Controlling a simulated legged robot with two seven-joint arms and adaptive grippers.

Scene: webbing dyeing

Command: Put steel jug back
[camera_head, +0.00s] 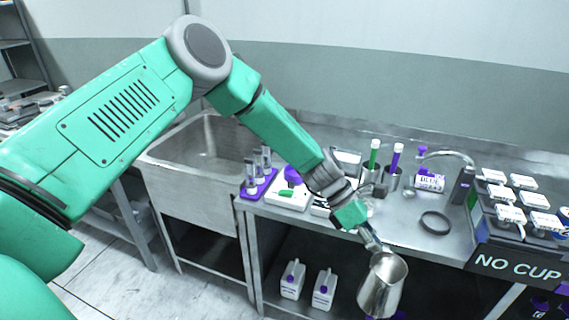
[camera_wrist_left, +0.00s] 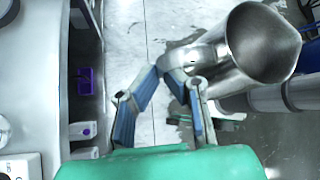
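The steel jug (camera_head: 383,287) is a shiny metal pitcher with an open top. It hangs in front of the steel bench's front edge, in the lower right of the head view. My left gripper (camera_head: 372,243) is above it, at its handle. In the left wrist view, the blue-padded fingers of my left gripper (camera_wrist_left: 166,76) come together on the handle of the steel jug (camera_wrist_left: 262,45), whose mouth shows at the upper right. A black ring (camera_head: 435,222) lies flat on the bench, right of my gripper. My right gripper is not in view.
The steel bench (camera_head: 405,232) holds a purple rack (camera_head: 258,184), metal cups (camera_head: 390,178) with coloured sticks, and a bent-spout device (camera_head: 463,185). A NO CUP block (camera_head: 518,265) with white-topped items stands at the right. A sink (camera_head: 205,150) is at the left. White bottles (camera_head: 324,289) stand on the lower shelf.

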